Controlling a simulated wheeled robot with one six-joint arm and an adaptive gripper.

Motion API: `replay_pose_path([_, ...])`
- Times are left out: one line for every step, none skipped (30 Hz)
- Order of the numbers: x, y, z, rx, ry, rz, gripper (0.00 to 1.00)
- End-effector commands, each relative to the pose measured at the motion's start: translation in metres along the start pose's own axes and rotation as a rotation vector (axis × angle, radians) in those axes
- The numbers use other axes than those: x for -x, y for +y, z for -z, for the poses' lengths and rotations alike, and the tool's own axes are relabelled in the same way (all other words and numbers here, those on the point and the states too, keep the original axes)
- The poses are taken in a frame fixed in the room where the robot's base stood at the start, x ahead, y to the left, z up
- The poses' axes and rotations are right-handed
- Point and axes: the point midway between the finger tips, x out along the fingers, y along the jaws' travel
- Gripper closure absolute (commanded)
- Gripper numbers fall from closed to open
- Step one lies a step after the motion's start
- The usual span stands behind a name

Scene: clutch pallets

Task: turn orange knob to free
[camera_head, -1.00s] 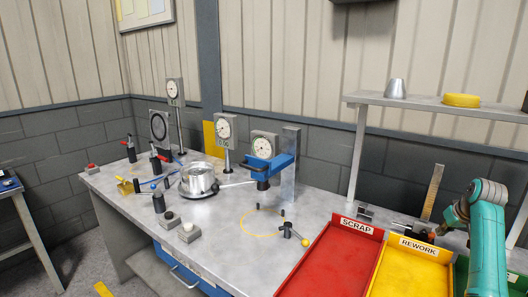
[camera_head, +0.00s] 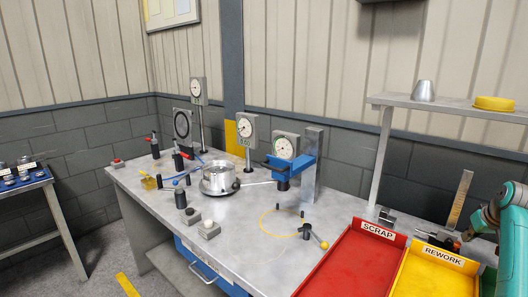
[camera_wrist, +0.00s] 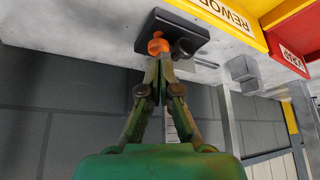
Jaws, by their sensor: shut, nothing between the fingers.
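In the wrist view the orange knob (camera_wrist: 158,46) sits on a dark box (camera_wrist: 172,28), beside a black round knob (camera_wrist: 184,48). My gripper (camera_wrist: 160,60) has its two fingertips together right at the orange knob, with nothing seen held between them. I cannot tell whether they touch the knob. In the head view the dark box (camera_head: 438,239) stands on the bench behind the REWORK tray, small and partly hidden. My teal arm (camera_head: 510,225) reaches in from the right edge. The knob's markings are not readable.
The red SCRAP tray (camera_head: 348,262) and yellow REWORK tray (camera_head: 425,280) line the bench front. A shelf (camera_head: 450,107) overhangs the right side.

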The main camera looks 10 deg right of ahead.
Motion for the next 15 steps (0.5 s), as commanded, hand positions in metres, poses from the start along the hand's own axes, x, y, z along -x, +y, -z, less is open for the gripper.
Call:
replay_pose_path([-0.006,0.000,-0.004,-0.001,-0.002,0.001,1.00])
replay_pose_path([-0.009,0.000,-0.005,-0.001,-0.001,0.000,1.00])
replay_pose_path([-0.014,0.000,-0.008,-0.001,-0.001,0.000,1.00])
replay_pose_path([-0.017,0.000,-0.010,-0.001,-0.002,0.000,1.00])
replay_pose_path([-0.020,0.000,-0.011,-0.001,-0.002,0.001,1.00])
replay_pose_path([-0.024,0.000,-0.013,-0.001,-0.002,0.001,1.00])
replay_pose_path([-0.027,0.000,-0.015,-0.001,-0.001,0.000,1.00])
replay_pose_path([-0.029,0.000,-0.016,-0.001,-0.001,0.000,1.00])
replay_pose_path([-0.032,0.000,-0.017,-0.001,-0.001,0.000,1.00])
replay_pose_path([-0.034,0.000,-0.018,-0.001,-0.001,0.000,1.00])
replay_pose_path([-0.036,0.000,-0.020,-0.001,-0.001,0.000,1.00])
replay_pose_path([-0.038,0.000,-0.021,0.000,-0.001,0.000,1.00])
replay_pose_path([-0.039,0.000,-0.022,0.000,-0.001,0.000,1.00])
replay_pose_path([-0.041,0.000,-0.022,0.000,0.000,0.000,1.00])
replay_pose_path([-0.042,0.000,-0.023,0.000,0.000,0.000,1.00])
